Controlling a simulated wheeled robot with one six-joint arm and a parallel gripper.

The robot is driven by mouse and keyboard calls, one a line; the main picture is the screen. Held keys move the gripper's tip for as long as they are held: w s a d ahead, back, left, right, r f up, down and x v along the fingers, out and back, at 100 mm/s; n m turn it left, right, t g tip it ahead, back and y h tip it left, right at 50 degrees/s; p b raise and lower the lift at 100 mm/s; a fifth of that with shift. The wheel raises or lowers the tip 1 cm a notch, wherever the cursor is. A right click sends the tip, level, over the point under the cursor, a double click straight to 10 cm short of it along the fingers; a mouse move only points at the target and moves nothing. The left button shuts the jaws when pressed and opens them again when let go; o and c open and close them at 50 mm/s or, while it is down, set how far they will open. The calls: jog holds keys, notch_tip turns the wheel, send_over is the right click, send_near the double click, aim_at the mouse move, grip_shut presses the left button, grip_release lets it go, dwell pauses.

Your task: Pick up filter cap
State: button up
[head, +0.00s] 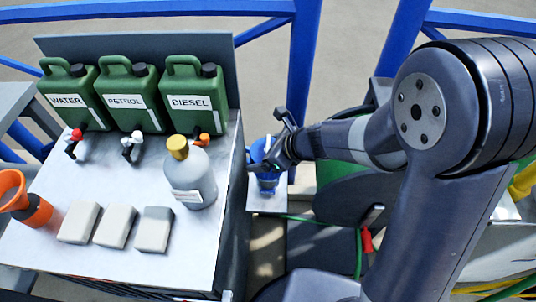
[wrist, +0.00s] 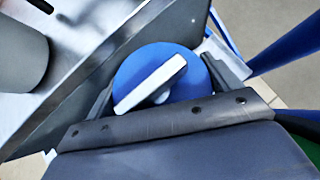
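The filter cap (wrist: 160,78) is a round blue cap with a pale raised bar across its top. In the head view the blue filter (head: 266,181) stands on a small pale ledge beside the bench, with its upper part partly hidden by my gripper. My gripper (head: 270,153) is at the top of the filter, coming from the right. In the wrist view my gripper's fingers (wrist: 165,84) are wide apart, one on each side of the cap, close to its rim. I see no clear contact between fingers and cap.
The pale bench (head: 110,262) stands left of the filter. It carries green jerrycans (head: 190,98), a grey bottle with a yellow cap (head: 190,178), pale blocks (head: 116,227) and an orange funnel (head: 36,210). Blue rails (head: 303,60) stand behind. A green hose (head: 357,255) runs below my arm.

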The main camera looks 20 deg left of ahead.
jog(key=c, duration=0.6)
